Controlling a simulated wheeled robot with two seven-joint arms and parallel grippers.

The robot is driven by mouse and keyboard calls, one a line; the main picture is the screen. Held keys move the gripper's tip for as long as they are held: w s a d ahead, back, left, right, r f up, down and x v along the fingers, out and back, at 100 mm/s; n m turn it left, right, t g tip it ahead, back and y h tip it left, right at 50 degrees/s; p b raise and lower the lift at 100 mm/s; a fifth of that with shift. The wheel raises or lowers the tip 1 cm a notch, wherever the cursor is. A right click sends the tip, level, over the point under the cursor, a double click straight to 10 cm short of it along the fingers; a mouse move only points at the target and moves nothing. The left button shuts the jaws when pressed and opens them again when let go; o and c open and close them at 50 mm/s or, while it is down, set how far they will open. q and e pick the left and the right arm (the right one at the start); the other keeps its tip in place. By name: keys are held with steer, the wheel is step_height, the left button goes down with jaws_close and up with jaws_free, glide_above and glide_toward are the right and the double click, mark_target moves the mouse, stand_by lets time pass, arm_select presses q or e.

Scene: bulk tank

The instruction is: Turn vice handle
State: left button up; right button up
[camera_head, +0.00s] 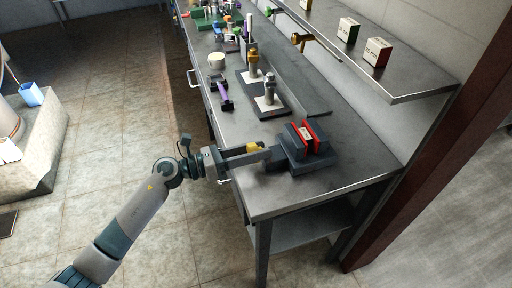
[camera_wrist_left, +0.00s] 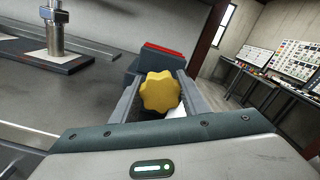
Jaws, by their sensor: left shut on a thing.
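The vice (camera_head: 297,152) is a dark grey block with red jaws, fixed near the front corner of the workbench; a pale block with print sits between its jaws. Its yellow lobed handle (camera_head: 253,147) faces my left arm. My left gripper (camera_head: 262,153) reaches in from the left, its fingers around the handle. In the left wrist view the yellow handle (camera_wrist_left: 160,92) sits between the two fingers, with the vice (camera_wrist_left: 155,60) and its red jaw top behind it. The gripper is shut on the handle. My right gripper is in neither view.
The workbench (camera_head: 240,130) carries two upright metal pieces (camera_head: 268,92) on dark plates, a purple-handled tool (camera_head: 223,95) and several items at the back. A wall shelf (camera_head: 410,75) with small boxes (camera_head: 377,52) overhangs the bench.

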arm_select(q)
steer(key=o, duration=1.1)
steer(key=shift+c, duration=0.2)
steer(key=shift+s, duration=0.1)
steer(key=shift+f, duration=0.15)
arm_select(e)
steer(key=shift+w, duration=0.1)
